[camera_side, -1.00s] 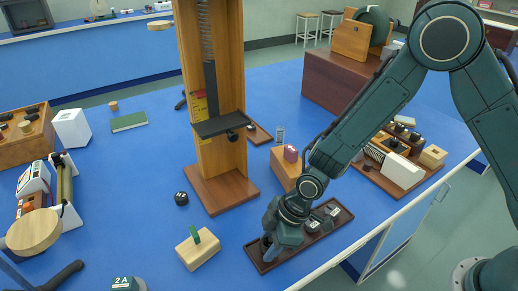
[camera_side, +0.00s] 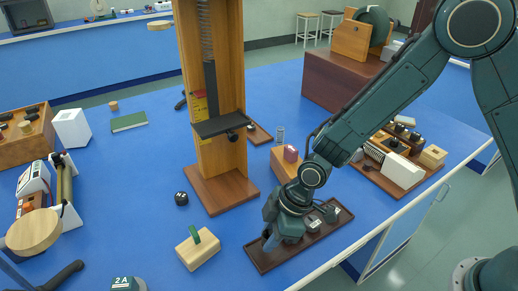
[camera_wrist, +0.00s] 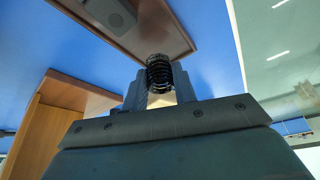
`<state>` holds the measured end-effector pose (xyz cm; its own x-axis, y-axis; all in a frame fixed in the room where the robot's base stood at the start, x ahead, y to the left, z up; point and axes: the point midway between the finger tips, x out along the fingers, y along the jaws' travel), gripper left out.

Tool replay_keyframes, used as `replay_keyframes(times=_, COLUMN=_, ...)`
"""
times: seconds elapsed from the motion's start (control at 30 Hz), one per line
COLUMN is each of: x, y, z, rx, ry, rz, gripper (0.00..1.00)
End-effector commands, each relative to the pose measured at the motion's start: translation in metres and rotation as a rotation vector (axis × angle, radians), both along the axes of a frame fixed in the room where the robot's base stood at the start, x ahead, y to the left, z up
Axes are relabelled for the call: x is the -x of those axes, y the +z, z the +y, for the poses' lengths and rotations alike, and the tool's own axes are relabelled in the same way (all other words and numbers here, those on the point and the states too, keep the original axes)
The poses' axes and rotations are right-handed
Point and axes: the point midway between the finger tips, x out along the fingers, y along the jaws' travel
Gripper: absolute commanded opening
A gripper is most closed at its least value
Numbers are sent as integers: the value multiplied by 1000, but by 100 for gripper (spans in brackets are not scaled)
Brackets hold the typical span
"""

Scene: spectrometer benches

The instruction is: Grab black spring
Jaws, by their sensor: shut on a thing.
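The black spring (camera_wrist: 159,73) stands between my fingertips in the wrist view, its dark coils clear of the tray in that picture. My gripper (camera_wrist: 160,88) is shut on it. In the side view my gripper (camera_side: 270,243) points down over the left end of the long dark brown tray (camera_side: 262,267). The spring is hidden there by my fingers and wrist. The tray also shows at the top of the wrist view (camera_wrist: 172,32).
A wooden block with a green piece (camera_side: 198,248) is left of my gripper. The tall wooden stand (camera_side: 222,190) and a block with a red top (camera_side: 286,160) stand behind. Blue bench is free between them.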

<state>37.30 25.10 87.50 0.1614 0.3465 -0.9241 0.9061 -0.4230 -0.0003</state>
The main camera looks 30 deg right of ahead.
Motion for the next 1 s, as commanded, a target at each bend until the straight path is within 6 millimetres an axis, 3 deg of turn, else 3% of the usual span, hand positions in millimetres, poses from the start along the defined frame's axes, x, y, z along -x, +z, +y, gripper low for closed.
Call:
replay_keyframes(times=0.7, x=-1, y=138, z=0, rx=-2, ry=0, rz=-5, gripper=6)
replay_keyframes(times=1.0, x=-1, y=167, z=0, rx=-1, ry=0, rz=-1, gripper=6)
